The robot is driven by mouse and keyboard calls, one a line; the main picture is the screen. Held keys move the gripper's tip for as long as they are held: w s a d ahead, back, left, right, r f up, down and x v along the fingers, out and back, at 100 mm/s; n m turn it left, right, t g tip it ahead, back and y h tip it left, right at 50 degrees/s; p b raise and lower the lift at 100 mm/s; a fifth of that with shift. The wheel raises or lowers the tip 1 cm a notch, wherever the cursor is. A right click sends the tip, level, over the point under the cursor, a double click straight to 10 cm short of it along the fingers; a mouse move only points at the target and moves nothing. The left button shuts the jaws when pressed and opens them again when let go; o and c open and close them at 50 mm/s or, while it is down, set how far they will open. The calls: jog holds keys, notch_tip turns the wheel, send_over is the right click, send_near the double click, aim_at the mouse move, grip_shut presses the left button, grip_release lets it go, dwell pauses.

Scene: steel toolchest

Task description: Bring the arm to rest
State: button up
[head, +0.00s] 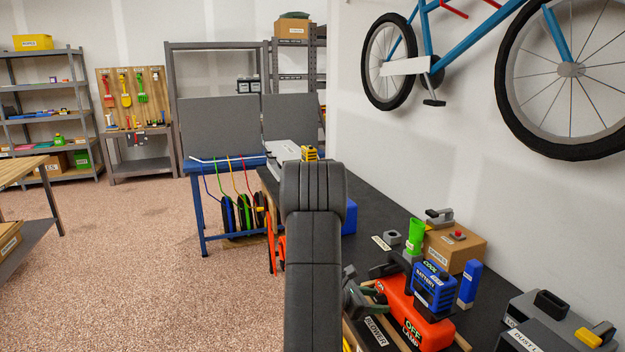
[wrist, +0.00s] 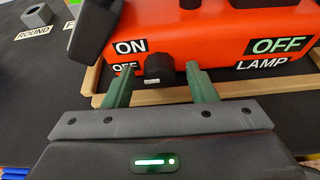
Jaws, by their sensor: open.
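Whether the fingers touch the knob I cannot tell.
The lamp box sits within a wooden frame (wrist: 245,85) on a black bench. Close by are a cardboard box (head: 455,250), a green cup (head: 415,236), a blue block (head: 469,283) and a grey case (head: 530,325). A bicycle (head: 430,60) hangs on the wall. Open floor (head: 130,260) lies left.

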jog(key=shift+s+f+m+t+b, duration=0.1)
jog(key=shift+m+t+b, duration=0.4)
jog(key=shift+m+b, duration=0.2)
jog(key=shift+a+r, duration=0.2)
jog(key=shift+a, duration=0.05)
jog(key=v, duration=1.2)
jog(key=shift+s, duration=0.2)
jog(key=shift+d+r, duration=0.1)
